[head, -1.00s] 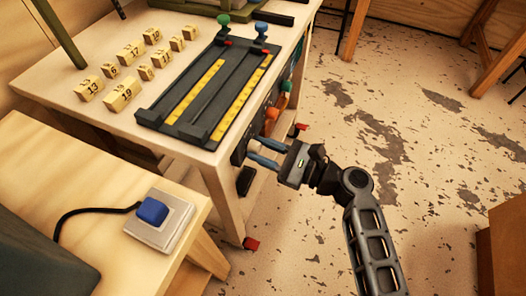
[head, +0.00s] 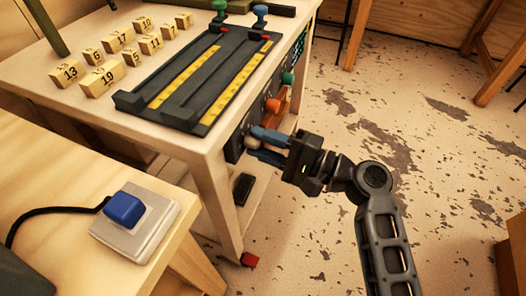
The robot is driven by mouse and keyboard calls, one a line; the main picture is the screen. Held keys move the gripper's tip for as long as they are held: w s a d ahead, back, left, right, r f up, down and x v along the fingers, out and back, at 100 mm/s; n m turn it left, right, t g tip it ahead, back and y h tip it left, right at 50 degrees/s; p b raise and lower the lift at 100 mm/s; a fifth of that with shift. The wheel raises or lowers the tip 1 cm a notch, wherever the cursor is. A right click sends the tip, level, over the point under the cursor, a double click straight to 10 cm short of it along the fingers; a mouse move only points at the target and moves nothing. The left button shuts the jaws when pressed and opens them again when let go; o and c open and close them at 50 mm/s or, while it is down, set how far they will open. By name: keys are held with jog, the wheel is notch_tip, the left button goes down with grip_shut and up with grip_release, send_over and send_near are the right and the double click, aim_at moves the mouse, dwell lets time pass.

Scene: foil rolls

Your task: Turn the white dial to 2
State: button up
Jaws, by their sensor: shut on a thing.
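The white dial (head: 251,143) is on the side panel of the workbench, the lowest and nearest in a row of coloured knobs. It is small and partly hidden by the fingers. My gripper (head: 258,144) reaches in from the right, its blue fingers shut on the white dial. The dial's numbers and pointer cannot be read from here.
An orange knob (head: 273,105) and a green knob (head: 288,79) sit farther along the same panel. The bench top (head: 185,142) holds a dark slotted fixture (head: 152,113) and several numbered wooden blocks (head: 103,80). The floor to the right is clear.

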jog(key=shift+f+n+g+y+b, duration=0.1)
jog(key=shift+n+g+y+b, duration=0.25)
jog(key=shift+n+b, duration=2.95)
jog(key=shift+n, duration=0.4)
jog(key=o, duration=1)
jog(key=shift+o, duration=0.2)
jog(key=p+v, duration=0.1)
jog(key=v, duration=0.6)
jog(key=shift+d+p, duration=0.3)
jog(key=shift+d, duration=0.1)
jog(key=shift+s, duration=0.15)
